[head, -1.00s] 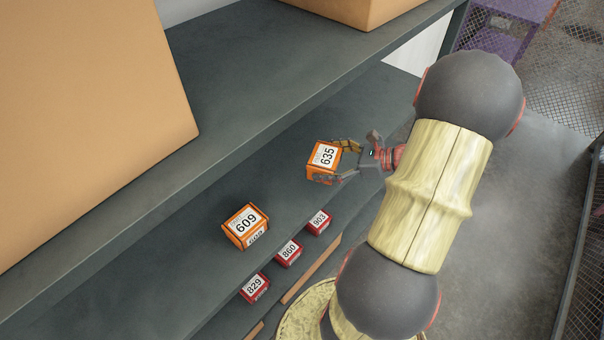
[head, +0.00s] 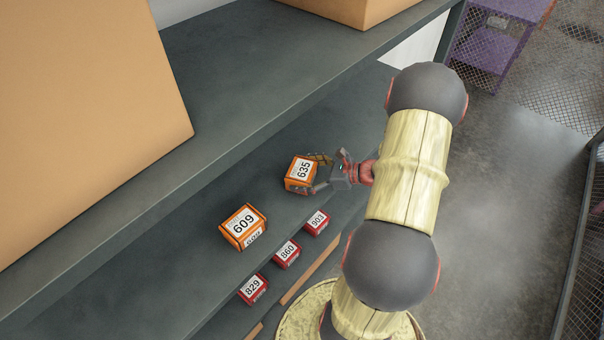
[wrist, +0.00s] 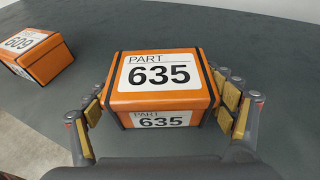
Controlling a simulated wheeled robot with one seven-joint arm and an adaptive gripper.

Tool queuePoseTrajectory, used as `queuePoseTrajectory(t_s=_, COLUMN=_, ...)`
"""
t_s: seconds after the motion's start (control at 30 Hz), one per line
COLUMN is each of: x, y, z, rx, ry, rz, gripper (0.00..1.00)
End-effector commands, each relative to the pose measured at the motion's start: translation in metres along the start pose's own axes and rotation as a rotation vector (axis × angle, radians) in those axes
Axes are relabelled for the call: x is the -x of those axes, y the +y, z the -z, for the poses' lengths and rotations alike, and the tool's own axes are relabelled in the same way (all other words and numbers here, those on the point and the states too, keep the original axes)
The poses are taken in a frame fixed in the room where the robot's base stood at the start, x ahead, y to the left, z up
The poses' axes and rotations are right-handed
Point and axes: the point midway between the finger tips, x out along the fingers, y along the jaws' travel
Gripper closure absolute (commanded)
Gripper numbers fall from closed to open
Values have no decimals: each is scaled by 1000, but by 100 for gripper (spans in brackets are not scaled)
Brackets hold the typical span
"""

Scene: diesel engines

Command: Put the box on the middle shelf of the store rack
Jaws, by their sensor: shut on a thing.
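The orange box labelled 635 (head: 300,174) is held between the fingers of my gripper (head: 318,174). In the wrist view the box (wrist: 160,90) sits upright, with yellow finger pads against its left and right sides. My gripper is shut on it. The box is over the middle shelf (head: 180,235) of the grey store rack, close to its surface; I cannot tell whether its underside touches. The shelf surface also shows behind the box in the wrist view (wrist: 270,50).
An orange box labelled 609 (head: 243,227) stands on the same shelf to the left. Red boxes 829 (head: 252,288), 860 (head: 287,253) and 903 (head: 316,222) sit on the shelf below. The upper shelf (head: 235,90) overhangs, holding large cardboard boxes (head: 80,120).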

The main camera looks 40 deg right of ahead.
Motion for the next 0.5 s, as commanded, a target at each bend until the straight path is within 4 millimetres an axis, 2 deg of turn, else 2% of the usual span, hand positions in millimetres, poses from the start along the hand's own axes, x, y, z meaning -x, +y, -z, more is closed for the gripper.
queuePoseTrajectory(t_s=0.3, x=-1, y=-1, z=2, rx=2, ry=-1, rz=1, gripper=60)
queuePoseTrajectory(t_s=0.33, x=-1, y=0, z=2, rx=1, ry=0, rz=1, gripper=16)
queuePoseTrajectory(t_s=0.5, x=0, y=0, z=2, rx=1, ry=0, rz=1, gripper=6)
